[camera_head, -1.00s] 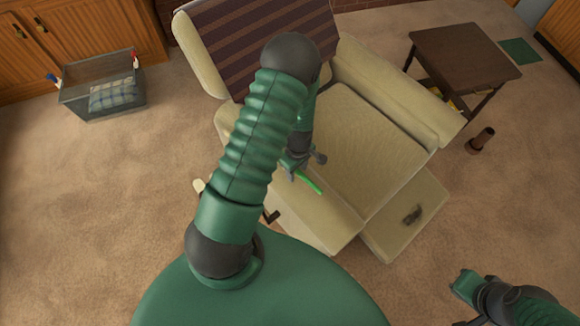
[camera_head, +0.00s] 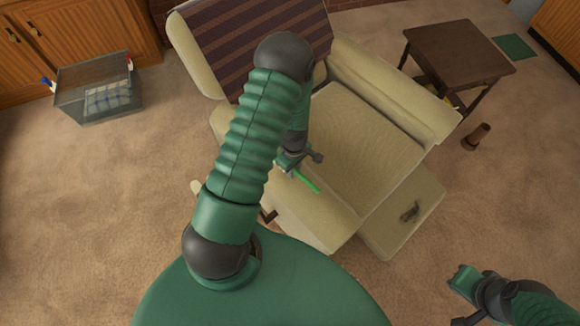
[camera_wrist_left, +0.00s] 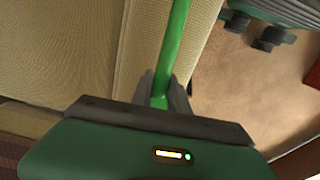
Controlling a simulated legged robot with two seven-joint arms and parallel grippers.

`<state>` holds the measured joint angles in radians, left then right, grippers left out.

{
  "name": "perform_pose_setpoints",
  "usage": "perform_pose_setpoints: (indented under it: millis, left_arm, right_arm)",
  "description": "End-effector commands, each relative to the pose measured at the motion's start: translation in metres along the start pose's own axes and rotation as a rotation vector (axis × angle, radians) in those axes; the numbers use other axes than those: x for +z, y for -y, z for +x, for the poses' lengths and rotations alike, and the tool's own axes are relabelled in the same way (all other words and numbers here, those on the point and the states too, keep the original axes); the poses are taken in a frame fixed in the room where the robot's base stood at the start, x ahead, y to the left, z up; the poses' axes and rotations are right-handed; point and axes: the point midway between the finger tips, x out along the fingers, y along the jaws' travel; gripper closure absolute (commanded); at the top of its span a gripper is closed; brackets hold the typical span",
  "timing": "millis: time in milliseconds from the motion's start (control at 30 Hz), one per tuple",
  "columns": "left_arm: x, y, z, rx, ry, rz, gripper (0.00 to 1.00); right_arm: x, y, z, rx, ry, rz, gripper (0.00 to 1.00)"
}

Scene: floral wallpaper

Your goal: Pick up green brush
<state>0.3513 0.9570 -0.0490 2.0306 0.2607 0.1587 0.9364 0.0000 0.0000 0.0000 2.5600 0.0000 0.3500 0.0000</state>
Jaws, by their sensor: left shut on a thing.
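The green brush (camera_head: 306,181) shows as a thin bright green stick over the front of the armchair's near armrest. My left gripper (camera_head: 289,165) is shut on it. In the left wrist view the brush (camera_wrist_left: 173,50) runs up from between the dark fingers of my left gripper (camera_wrist_left: 160,90). Its far end is cut off by the top of that view. I cannot tell whether it touches the chair. My right gripper (camera_head: 466,298) is low at the right, away from the brush, and its jaws are unclear.
The beige armchair (camera_head: 350,140) has a striped backrest and an extended footrest (camera_head: 390,230) with a small dark object (camera_head: 410,211) on it. A grey crate (camera_head: 68,100) stands left, a brown side table (camera_head: 458,50) right. A brown cylinder (camera_head: 477,136) is on the open carpet.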

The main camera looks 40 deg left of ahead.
Motion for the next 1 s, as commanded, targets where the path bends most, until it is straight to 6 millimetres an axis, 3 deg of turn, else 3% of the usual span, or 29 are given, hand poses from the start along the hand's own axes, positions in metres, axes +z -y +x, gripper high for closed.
perform_pose_setpoints:
  millis: [167, 333, 933, 1000]
  left_arm:
    - [0.0, -0.001, -0.012, 0.001, -0.001, 0.0, 1.0]
    - [0.0, -0.001, -0.039, 0.003, -0.002, 0.0, 1.0]
    - [0.082, 0.108, -0.047, -0.002, 0.0, 0.001, 1.0]
    - [0.086, 0.115, -0.056, -0.007, 0.0, 0.0, 1.0]
  right_arm:
    - [-0.001, 0.0, -0.002, 0.0, 0.0, 0.0, 1.0]
    - [-0.002, 0.0, -0.007, 0.0, 0.0, 0.0, 1.0]
    - [0.0, 0.0, -0.001, 0.0, 0.0, 0.0, 1.0]
    - [-0.004, 0.0, -0.02, 0.0, 0.001, 0.0, 1.0]
